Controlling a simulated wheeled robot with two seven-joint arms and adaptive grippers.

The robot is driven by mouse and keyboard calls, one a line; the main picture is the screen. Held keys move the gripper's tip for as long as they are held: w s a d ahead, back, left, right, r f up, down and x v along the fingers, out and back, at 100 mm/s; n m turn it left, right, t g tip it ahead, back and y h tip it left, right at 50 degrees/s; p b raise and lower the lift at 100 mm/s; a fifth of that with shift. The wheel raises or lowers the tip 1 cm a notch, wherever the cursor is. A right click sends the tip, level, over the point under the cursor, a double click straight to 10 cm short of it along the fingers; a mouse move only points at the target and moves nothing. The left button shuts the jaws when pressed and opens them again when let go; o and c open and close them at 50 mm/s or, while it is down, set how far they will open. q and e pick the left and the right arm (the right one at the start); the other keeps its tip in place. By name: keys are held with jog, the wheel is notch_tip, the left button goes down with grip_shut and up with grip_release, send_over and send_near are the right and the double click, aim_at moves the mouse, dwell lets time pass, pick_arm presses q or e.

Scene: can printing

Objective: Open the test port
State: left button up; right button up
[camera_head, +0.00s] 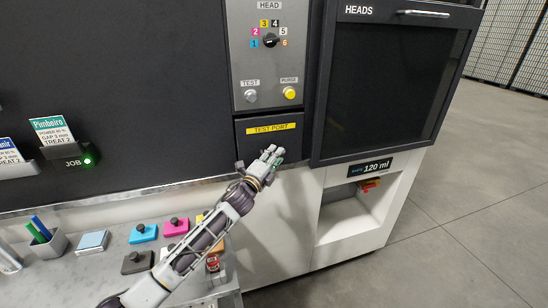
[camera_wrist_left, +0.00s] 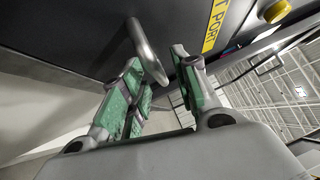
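The test port (camera_head: 259,141) is a dark panel with a yellow "TEST PORT" label (camera_head: 271,128), set low in the machine's front under the grey control panel. It looks closed. My left gripper (camera_head: 273,154) is in front of its lower part. In the left wrist view a curved metal handle (camera_wrist_left: 148,50) stands out from the dark panel, and the yellow label (camera_wrist_left: 215,25) is to its right. The green-padded fingers of my left gripper (camera_wrist_left: 158,68) are apart, with the handle's end between their tips, closer to the left finger. I cannot tell whether they touch. My right gripper is not in view.
Above the port are the TEST button (camera_head: 250,96), a yellow PURGE button (camera_head: 289,93) and the HEAD dial (camera_head: 270,40). A dark HEADS door (camera_head: 380,85) is at the right. Coloured blocks lie on the grey bench (camera_head: 75,270) at the lower left.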

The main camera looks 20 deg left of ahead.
pick_arm(q)
grip_shut()
jog(key=s+d, duration=1)
jog(key=s, duration=0.5)
dwell(0.4)
jog(key=shift+o, duration=0.8)
grip_release()
jog(key=shift+s, duration=0.15)
